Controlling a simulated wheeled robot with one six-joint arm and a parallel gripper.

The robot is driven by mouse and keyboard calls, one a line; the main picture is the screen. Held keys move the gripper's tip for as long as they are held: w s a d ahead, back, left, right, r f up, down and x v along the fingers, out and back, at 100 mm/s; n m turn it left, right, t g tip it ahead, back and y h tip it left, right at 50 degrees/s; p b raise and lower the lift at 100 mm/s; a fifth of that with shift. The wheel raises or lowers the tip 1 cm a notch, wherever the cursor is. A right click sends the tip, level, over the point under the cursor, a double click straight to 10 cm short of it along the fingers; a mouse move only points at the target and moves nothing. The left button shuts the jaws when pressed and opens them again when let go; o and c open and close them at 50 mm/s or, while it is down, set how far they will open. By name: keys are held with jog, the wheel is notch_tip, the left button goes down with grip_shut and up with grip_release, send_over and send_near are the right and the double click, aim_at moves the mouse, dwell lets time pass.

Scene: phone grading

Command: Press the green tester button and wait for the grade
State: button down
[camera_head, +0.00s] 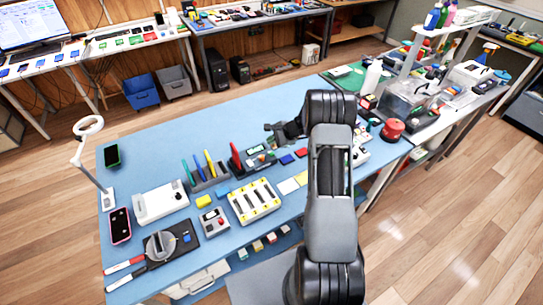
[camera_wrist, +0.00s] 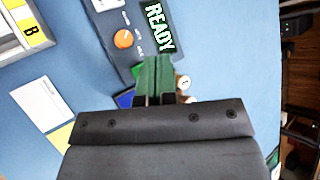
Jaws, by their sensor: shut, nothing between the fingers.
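In the wrist view, a dark grey-blue tester (camera_wrist: 132,49) shows the word READY on its screen (camera_wrist: 157,27). An orange round knob (camera_wrist: 124,39) sits on its face beside the screen. My gripper (camera_wrist: 157,60) is shut and empty; its narrow fingertips, green in this view, overlap the tester's edge just below the screen. In the head view my gripper (camera_head: 273,130) reaches left over the middle of the blue bench (camera_head: 255,110).
A tray with yellow labels (camera_head: 253,202) stands on the bench, its B label (camera_wrist: 33,31) showing in the wrist view. White and yellow notes (camera_wrist: 60,137) lie nearby. Upright coloured tools (camera_head: 208,165) stand left of my gripper. A red round object (camera_head: 392,129) is at right.

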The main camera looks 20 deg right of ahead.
aim_at(272, 155)
notch_tip(272, 155, down, 4)
jog(key=shift+b, duration=1.2)
jog(key=shift+f+b, duration=0.35)
jog(key=shift+b, duration=0.05)
jog(key=shift+f+b, duration=0.25)
jog(key=shift+b, duration=0.1)
dwell(0.5)
jog(key=shift+f+b, duration=0.2)
jog(key=shift+b, duration=0.15)
jog(key=shift+f+b, duration=0.45)
jog(key=shift+b, duration=0.1)
dwell(0.9)
jog(key=shift+r, duration=0.15)
jog(key=shift+r+p, duration=0.35)
jog(key=shift+r, duration=0.4)
jog(key=shift+r, duration=0.1)
